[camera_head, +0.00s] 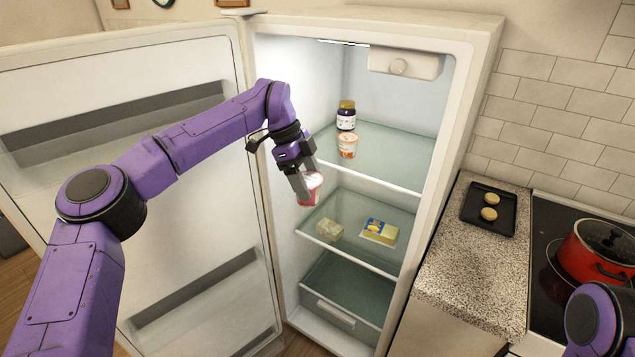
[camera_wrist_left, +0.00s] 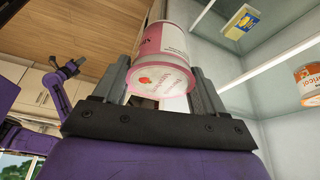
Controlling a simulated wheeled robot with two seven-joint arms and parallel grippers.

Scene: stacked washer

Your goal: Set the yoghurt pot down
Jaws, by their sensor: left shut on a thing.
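The yoghurt pot (camera_head: 311,190) is pink-red with a pale lid. My left gripper (camera_head: 305,182) is shut on it, at the left side of the fridge opening. In the left wrist view the pot (camera_wrist_left: 164,55) sits between the two fingers, its strawberry-marked lid (camera_wrist_left: 160,80) towards the camera. No shelf visibly touches it; its depth relative to the shelf edges is hard to tell. A dark gripper-like end on a purple arm (camera_wrist_left: 70,68) shows small at the left of the wrist view; its jaws are unclear. In the head view my right gripper is out of frame.
The fridge door (camera_head: 190,200) stands open. The middle shelf (camera_head: 350,250) holds a yellow-blue pack (camera_head: 379,232) and a pale block (camera_head: 329,229). Below is a drawer (camera_head: 340,312).

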